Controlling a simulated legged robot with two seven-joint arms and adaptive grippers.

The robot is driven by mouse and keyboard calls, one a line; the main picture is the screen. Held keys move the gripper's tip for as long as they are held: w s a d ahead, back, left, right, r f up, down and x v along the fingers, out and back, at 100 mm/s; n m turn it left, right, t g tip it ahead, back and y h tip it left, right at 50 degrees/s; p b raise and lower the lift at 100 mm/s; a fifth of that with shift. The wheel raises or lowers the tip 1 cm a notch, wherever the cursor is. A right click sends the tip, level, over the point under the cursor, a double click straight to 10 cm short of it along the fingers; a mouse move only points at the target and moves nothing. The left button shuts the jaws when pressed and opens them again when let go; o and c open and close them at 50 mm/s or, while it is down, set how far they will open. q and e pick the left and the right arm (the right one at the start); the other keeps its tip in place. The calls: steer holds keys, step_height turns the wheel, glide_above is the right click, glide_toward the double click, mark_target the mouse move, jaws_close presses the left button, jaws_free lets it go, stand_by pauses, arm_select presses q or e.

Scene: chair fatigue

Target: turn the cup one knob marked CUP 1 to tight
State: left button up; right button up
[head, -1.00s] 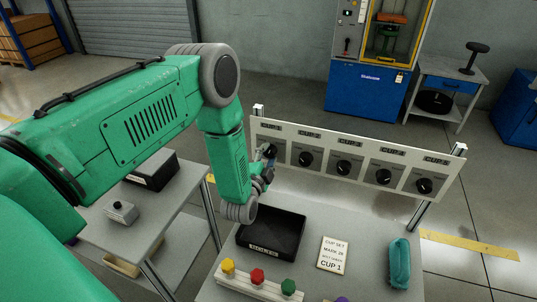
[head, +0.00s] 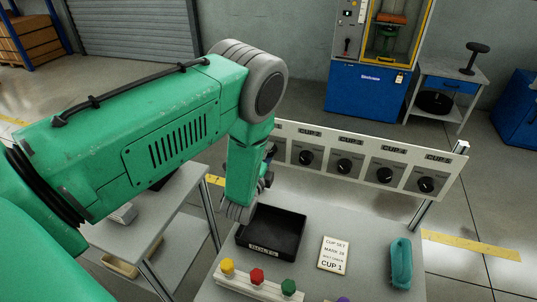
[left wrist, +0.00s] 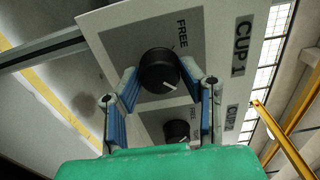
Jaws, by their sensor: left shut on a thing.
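The CUP 1 knob (left wrist: 158,72) is black and round with a white pointer line. It sits on a pale panel (left wrist: 112,35) beside the word FREE and the label CUP 1 (left wrist: 243,47). Its pointer is turned away from FREE, toward the lower right of the left wrist view. My left gripper (left wrist: 160,78) is shut on this knob, one finger on each side. In the head view my arm hides the knob and most of the gripper at the left end of the panel (head: 365,158). My right gripper is not in view.
More knobs, such as the CUP 2 knob (left wrist: 177,131), line the panel. Below it a table holds a black tray (head: 271,233), a card (head: 333,254) reading CUP 1, a teal object (head: 401,262), and a rack (head: 260,288) with coloured knobs.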

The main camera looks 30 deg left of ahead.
arm_select(q)
steer(key=shift+f, duration=0.15)
steer(key=o, duration=1.1)
steer(key=shift+o, duration=0.2)
steer(key=v, duration=1.1)
steer(key=shift+s, duration=0.4)
steer(key=shift+f, duration=0.1)
